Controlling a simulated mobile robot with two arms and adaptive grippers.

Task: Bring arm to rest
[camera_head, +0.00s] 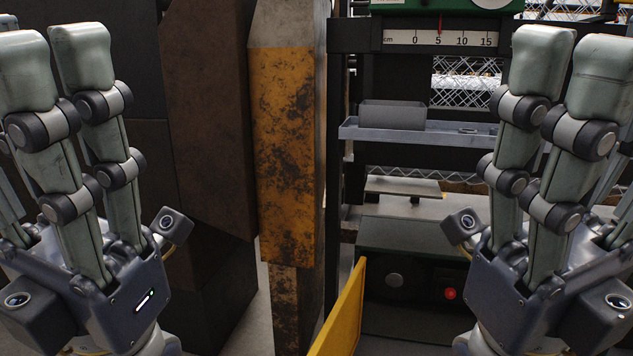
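My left gripper (52,70) stands upright at the left edge, with its fingers pointing up. My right gripper (570,78) stands upright at the right edge in much the same pose. The fingers of both look straight and spread, with nothing seen between them. Parts of both grippers and most of both arms are cut off by the picture edges. Neither gripper is seen touching anything.
A worn yellow post (286,150) stands in the middle beside dark brown panels (208,110). Behind it is a machine with a centimetre scale (440,39), a grey shelf (460,135) and a red button (449,294). A yellow plate (342,318) juts up at the bottom.

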